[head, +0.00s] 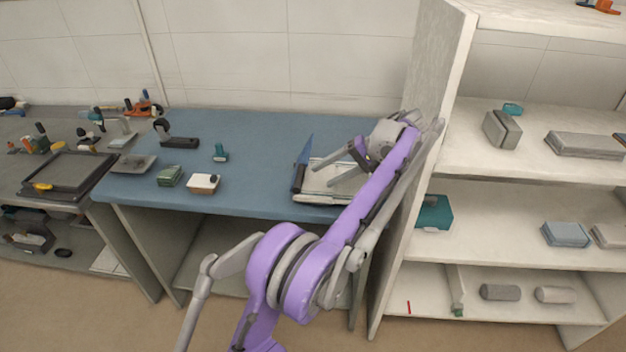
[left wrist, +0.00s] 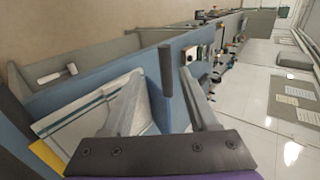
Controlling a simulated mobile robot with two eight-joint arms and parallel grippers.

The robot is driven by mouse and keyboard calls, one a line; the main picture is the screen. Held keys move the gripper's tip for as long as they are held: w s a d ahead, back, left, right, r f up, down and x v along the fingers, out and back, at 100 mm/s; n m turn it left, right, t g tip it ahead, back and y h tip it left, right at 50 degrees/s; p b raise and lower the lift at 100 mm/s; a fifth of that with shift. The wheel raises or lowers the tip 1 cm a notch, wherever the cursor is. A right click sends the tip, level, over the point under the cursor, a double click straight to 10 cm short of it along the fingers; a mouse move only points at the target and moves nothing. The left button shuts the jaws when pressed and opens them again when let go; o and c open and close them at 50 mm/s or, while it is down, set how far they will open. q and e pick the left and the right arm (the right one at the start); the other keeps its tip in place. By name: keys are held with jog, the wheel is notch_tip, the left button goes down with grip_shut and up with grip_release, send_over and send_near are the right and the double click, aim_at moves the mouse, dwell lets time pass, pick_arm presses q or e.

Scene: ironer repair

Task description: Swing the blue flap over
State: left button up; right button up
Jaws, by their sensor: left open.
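The blue flap (head: 305,149) stands steeply raised at the left edge of a white, flat unit (head: 318,196) on the blue table, with a dark bar (head: 298,178) at its near side. In the left wrist view the white unit (left wrist: 85,116) lies at the left, and the dark bar (left wrist: 166,70) shows between the fingers with a blue part below it. My left gripper (head: 322,169) is open above the white unit, to the right of the flap. Its spread fingers also show in the left wrist view (left wrist: 162,78). Contact with the flap cannot be told. My right gripper is not seen.
The blue table (head: 255,130) is clear at its middle and back. A white-topped box (head: 204,184), a green block (head: 169,175) and a small teal item (head: 220,153) lie at its left. A tall shelf (head: 425,80) stands close on the right of the arm.

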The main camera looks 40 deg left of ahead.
pick_arm(q)
jog(key=shift+v, duration=1.15)
jog(key=shift+c, duration=0.2)
jog(key=shift+f, duration=0.2)
jog(key=shift+c, duration=1.2)
jog(key=f+m+y+b, duration=0.1)
jog(key=f, duration=0.1)
jog(key=d+f+m+t+y+b, duration=0.1)
jog(key=f, duration=0.1)
jog(key=f+m+t+y+b, duration=0.1)
jog(key=f+y, duration=0.1)
jog(key=shift+w+d+f+b, duration=0.2)
jog(key=shift+d+f+b, duration=0.1)
jog(key=shift+b, duration=0.1)
grip_shut()
jog(key=s+d+f+m+t+y+b, duration=0.4)
jog(key=s+d+m+t+y+b, duration=0.1)
jog(key=d+m+t+y, duration=0.25)
jog(key=s+x, duration=0.2)
jog(key=x, duration=1.1)
jog(key=shift+s+a+m+h+p, duration=0.25)
jog(key=shift+a+m+h+p, duration=0.1)
jog(key=shift+a+h, duration=0.1)
